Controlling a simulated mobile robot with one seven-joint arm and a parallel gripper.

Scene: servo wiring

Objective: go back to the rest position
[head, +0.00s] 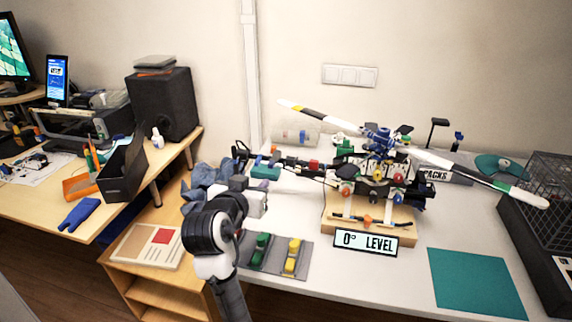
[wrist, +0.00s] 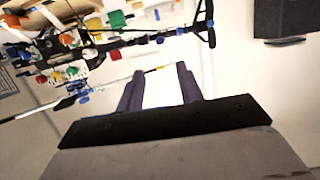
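My gripper (wrist: 158,80) shows in the wrist view with its two dark fingers apart and only a bright white surface visible between them. It is open and empty. In the head view my arm rises from the bottom, and its end is left of the model helicopter (head: 378,172); the fingertips are hard to make out there. The helicopter stands on a wooden base (head: 342,228) with a long rotor above it. It also shows at the upper left of the wrist view (wrist: 85,50), apart from my fingers.
A "0° LEVEL" display (head: 366,241) stands before the base. A grey tray (head: 273,262) with green and yellow parts lies beside my arm. A teal mat (head: 476,283) lies at front right, near a wire basket (head: 548,190). A lower wooden shelf (head: 160,281) is at left.

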